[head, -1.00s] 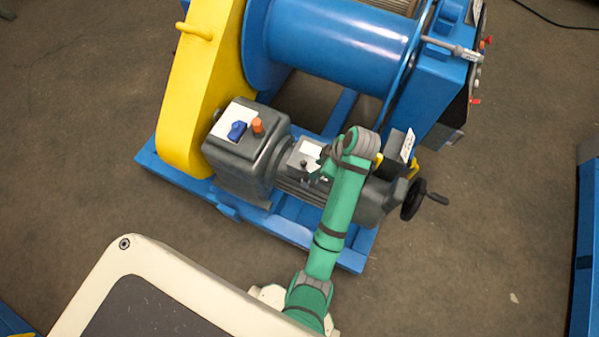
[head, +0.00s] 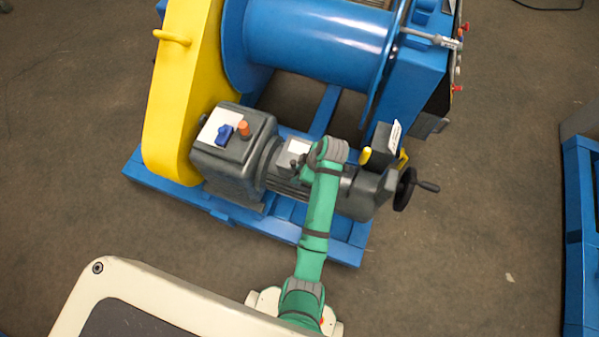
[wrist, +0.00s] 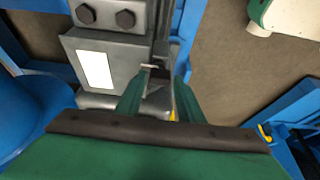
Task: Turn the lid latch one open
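My gripper shows in the wrist view (wrist: 158,88) as two green fingers, spread apart. Between and beyond their tips are a small light piece (wrist: 150,66) and a dark block; I cannot tell whether either is touched. A yellow part (wrist: 174,114) shows partly behind the right finger. In the head view, a dark box (head: 381,142) on the motor's right end has a yellow lever (head: 365,155) at its left and a yellow piece (head: 403,160) at its right. I cannot tell which part is lid latch one. My arm hides the fingers there.
A grey gearbox (head: 232,158) carries a blue knob (head: 225,133) and an orange one (head: 243,129). A black handwheel (head: 405,188) sticks out at right. A yellow housing (head: 183,95) and blue drum (head: 318,38) stand behind. The floor at right is clear up to a blue frame (head: 580,200).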

